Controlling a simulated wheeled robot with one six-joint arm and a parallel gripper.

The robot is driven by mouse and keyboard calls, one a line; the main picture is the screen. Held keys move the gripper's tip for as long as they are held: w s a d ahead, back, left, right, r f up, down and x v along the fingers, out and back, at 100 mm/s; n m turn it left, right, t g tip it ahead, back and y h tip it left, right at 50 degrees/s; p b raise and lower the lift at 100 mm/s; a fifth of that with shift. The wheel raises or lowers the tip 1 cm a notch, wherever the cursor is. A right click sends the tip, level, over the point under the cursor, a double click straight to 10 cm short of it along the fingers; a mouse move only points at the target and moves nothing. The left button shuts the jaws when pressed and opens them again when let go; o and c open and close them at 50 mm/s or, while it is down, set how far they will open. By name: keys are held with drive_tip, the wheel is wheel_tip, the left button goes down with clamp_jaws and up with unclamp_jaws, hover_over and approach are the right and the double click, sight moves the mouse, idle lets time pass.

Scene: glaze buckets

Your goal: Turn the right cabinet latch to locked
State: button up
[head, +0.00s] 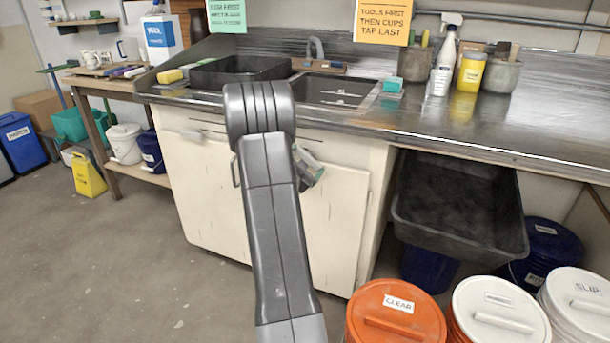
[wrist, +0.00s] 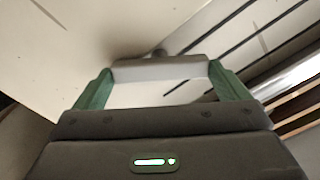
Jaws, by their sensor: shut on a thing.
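The white cabinet (head: 335,215) under the sink counter has two doors side by side. My gripper (head: 308,165) is at the upper part of the right door, and my arm hides much of it in the head view. In the wrist view, the green fingers stand on either side of a pale grey bar, which appears to be the right latch (wrist: 160,70). They are shut on its two ends, close to the cabinet front. The bar lies nearly level in the wrist view. Its mount is mostly hidden, and I cannot read any locked or unlocked mark.
The metal counter (head: 440,125) overhangs the cabinet. An orange bucket (head: 395,310) and a white bucket (head: 500,310) stand at the lower right. The floor (head: 130,260) at left is clear.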

drive_tip(key=m+b, duration=0.5)
drive_tip(key=b, duration=0.1)
drive_tip(key=shift+f+m+b, duration=0.35)
drive_tip(key=shift+m, duration=0.05)
drive_tip(key=m+b, duration=0.4)
drive_tip(key=shift+r+m+b, duration=0.1)
drive_tip(key=shift+m+b, duration=0.25)
drive_tip(key=shift+m, duration=0.05)
drive_tip(key=shift+r+m, duration=0.1)
drive_tip(key=shift+m, duration=0.2)
drive_tip(key=o, duration=0.6)
drive_tip(key=shift+s, duration=0.1)
drive_tip(key=p+v, duration=0.2)
drive_tip(key=v, duration=1.1)
drive_tip(key=shift+s+a, duration=0.15)
drive_tip(key=shift+s, duration=0.2)
